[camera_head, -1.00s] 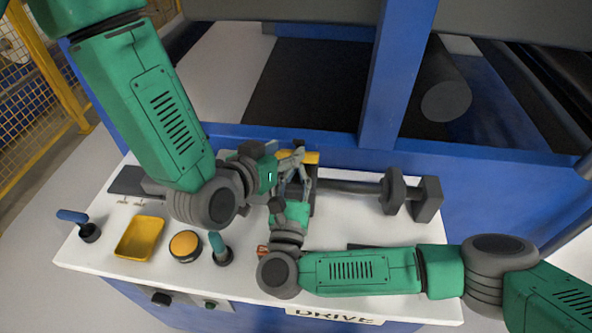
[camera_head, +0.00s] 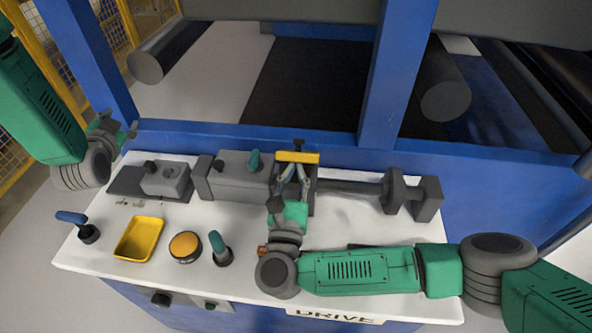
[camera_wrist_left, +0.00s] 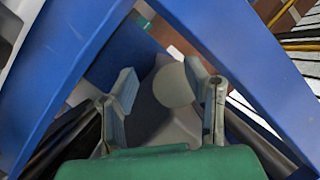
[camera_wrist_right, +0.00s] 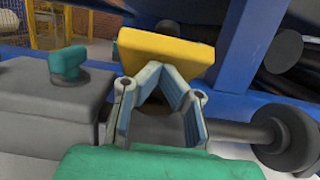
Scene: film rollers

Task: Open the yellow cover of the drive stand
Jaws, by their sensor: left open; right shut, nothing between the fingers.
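The yellow cover (camera_head: 298,157) sits on the dark drive stand (camera_head: 312,190) at the back middle of the white table. In the right wrist view the yellow cover (camera_wrist_right: 168,55) is a tilted yellow plate just beyond the fingertips. My right gripper (camera_head: 298,167) is shut and empty, its fingertips meeting close under the cover's near edge. Whether they touch it I cannot tell. My left gripper (camera_head: 122,128) is open and empty, off to the left near the blue frame, well away from the cover. The left wrist view shows its fingers (camera_wrist_left: 165,85) spread.
A grey block with a green knob (camera_head: 254,160) stands left of the stand. A shaft with dark discs (camera_head: 393,190) runs right. A yellow tray (camera_head: 139,239), a yellow button (camera_head: 185,246) and blue and green levers stand at front left. A blue frame post (camera_head: 384,90) rises behind.

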